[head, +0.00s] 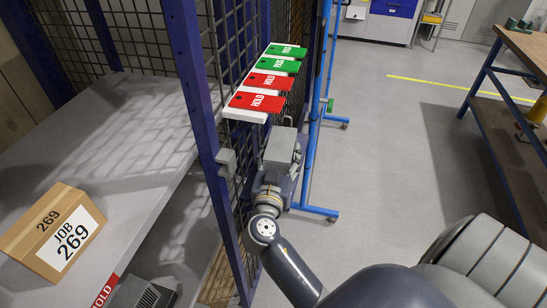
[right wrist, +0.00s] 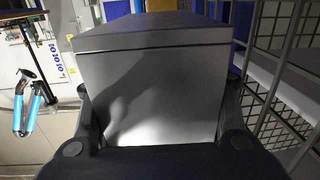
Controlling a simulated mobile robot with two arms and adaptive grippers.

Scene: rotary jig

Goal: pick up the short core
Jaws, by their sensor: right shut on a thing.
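The short core looks to be the plain grey block (head: 283,146) in the head view, beside the mesh fence. My right gripper (head: 277,172) is on its near side, with the forearm coming up from below. In the right wrist view the grey block (right wrist: 165,72) fills the middle of the picture. My right gripper (right wrist: 159,115) is shut on it, with a dark finger along each side. The block's far end and underside are hidden. My left gripper is not in view.
A blue post and mesh fence (head: 205,100) stand close to the left of the right arm. Red and green tags (head: 268,81) lie on a white ledge beyond the block. A JOB 269 box (head: 50,232) sits on the grey shelf (head: 110,140). Open floor (head: 400,130) lies to the right.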

